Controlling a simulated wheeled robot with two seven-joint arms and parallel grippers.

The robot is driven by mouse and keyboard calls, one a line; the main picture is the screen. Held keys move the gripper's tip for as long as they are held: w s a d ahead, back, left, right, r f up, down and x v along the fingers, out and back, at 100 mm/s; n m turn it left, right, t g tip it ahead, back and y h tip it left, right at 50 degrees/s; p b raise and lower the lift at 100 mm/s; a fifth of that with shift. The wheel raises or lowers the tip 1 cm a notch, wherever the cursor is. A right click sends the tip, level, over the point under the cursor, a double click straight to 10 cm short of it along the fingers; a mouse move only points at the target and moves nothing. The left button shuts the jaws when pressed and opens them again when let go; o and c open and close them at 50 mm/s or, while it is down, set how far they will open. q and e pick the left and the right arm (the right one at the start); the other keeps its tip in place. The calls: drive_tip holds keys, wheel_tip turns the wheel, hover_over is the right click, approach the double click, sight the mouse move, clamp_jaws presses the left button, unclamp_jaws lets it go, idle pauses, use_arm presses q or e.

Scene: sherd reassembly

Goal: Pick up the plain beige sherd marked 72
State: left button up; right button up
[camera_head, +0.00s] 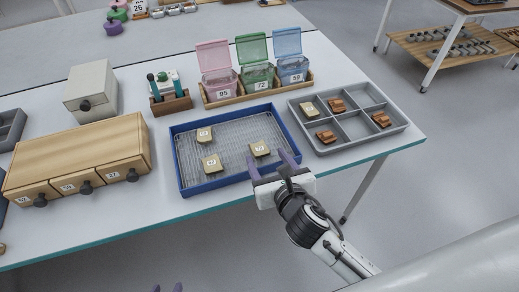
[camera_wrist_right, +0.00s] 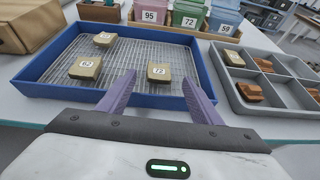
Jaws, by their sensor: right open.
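The plain beige sherd marked 72 (camera_head: 260,149) lies on the mesh floor of the blue-rimmed tray (camera_head: 186,186), near its front right corner. It also shows in the right wrist view (camera_wrist_right: 159,73), label up. My right gripper (camera_head: 272,164) is open at the tray's front right edge. Its purple fingers point toward the sherd, and in the right wrist view the sherd appears between their tips, with nothing held.
A beige sherd marked 62 (camera_head: 212,163) and another beige sherd (camera_head: 204,135) share the tray. A grey compartment tray (camera_head: 350,145) with brown and beige sherds stands to the right. Pink, green and blue bins stand behind; a wooden drawer box (camera_head: 80,150) is left.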

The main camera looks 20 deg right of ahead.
sight(259, 147)
drive_tip(key=x, duration=0.5)
drive_tip(key=shift+w+a, duration=0.1)
drive_tip(key=shift+c, duration=0.4)
drive_tip(key=c, duration=1.1)
